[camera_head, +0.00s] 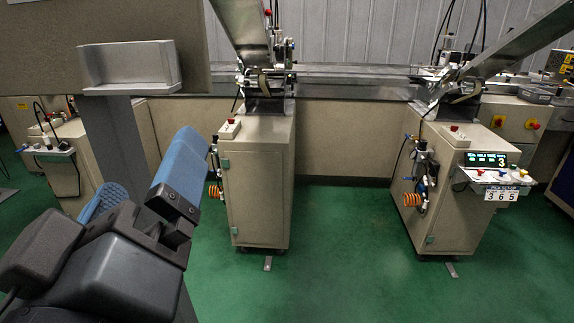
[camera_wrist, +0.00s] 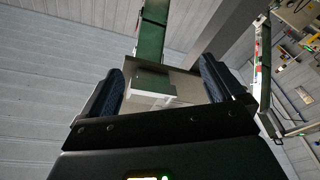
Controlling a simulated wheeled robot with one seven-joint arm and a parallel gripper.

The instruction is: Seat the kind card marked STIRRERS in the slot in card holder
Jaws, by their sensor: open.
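My gripper (camera_head: 146,164) is at the lower left of the head view, its blue-padded fingers apart and pointing up. In the wrist view the two fingers (camera_wrist: 162,84) stand wide apart with nothing held between them. A pale box-like shape (camera_wrist: 152,86) shows in the gap; it looks farther off, and I cannot tell what it is. I can make out no card marked STIRRERS in either view. A grey metal bracket (camera_head: 130,66) on a post stands beyond my gripper at the upper left; I cannot tell whether it is the card holder.
Two beige machine cabinets, one in the middle (camera_head: 258,180) and one at the right (camera_head: 430,190), carry sloping metal chutes. The right one has a control panel (camera_head: 496,178) with a green display. A long metal rail (camera_head: 345,80) runs behind. Green floor (camera_head: 340,260) between the cabinets is clear.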

